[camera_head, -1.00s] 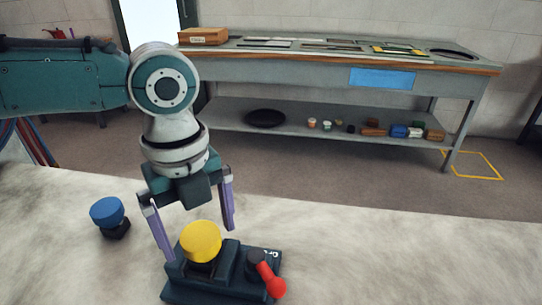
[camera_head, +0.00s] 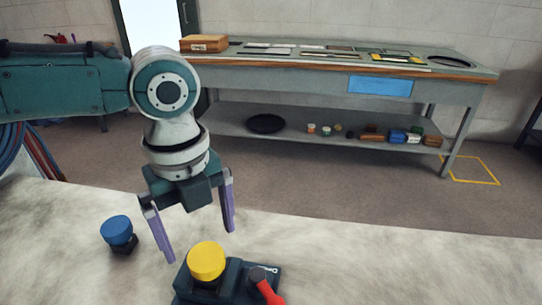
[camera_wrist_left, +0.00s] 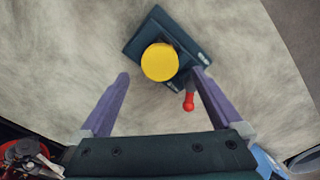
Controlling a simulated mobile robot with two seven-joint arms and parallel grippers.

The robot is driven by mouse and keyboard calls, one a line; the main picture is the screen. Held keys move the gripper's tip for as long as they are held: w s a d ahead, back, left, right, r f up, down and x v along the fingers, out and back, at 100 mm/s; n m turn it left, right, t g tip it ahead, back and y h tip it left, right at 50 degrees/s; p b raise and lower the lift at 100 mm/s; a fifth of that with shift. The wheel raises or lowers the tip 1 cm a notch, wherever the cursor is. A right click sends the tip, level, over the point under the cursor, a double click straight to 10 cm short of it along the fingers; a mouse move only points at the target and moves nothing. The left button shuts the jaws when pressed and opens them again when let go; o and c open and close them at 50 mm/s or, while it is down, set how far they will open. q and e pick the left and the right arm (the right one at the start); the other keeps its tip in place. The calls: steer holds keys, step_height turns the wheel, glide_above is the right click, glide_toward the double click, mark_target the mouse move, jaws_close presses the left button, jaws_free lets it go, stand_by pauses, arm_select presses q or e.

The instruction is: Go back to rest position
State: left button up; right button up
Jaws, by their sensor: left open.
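My left gripper (camera_head: 198,236) is open and empty, its two purple fingers pointing down just above and behind a dark base (camera_head: 237,283). The base carries a round yellow knob (camera_head: 206,260) and a red-tipped lever (camera_head: 268,290); its lower edge is cut off in the head view. In the left wrist view the yellow knob (camera_wrist_left: 159,62) lies ahead of the open fingers (camera_wrist_left: 162,78), and the red lever tip (camera_wrist_left: 189,101) is by the right finger. A blue knob (camera_head: 117,230) on a dark foot stands left of the gripper. My right gripper is not in view.
A pale mottled surface (camera_head: 400,265) lies under the base and is clear to the right. A grey workbench (camera_head: 300,75) with a lower shelf stands behind, with a wooden box (camera_head: 204,43) and flat items on top. A yellow floor outline (camera_head: 472,170) is at right.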

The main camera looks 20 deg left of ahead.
arm_select(q)
steer(key=shift+r, duration=0.1)
stand_by(0.3)
steer(key=shift+d, duration=0.1)
steer(key=s+d+n+t+h, duration=0.1)
steer(key=s+d+n+h, duration=0.2)
steer(key=d, duration=0.4)
steer(key=s+d+n, duration=0.4)
steer(key=s+d, duration=0.2)
steer(key=s+a+r+n+t+y, duration=0.25)
steer(key=s+a+n, duration=0.55)
steer(key=n, duration=0.6)
step_height(320, 180, up, 39)
steer(key=w+a+n+p, duration=0.1)
steer(key=a+p, duration=0.1)
steer(key=p, duration=3.5)
steer(key=shift+p, duration=0.4)
steer(key=shift+f, duration=0.15)
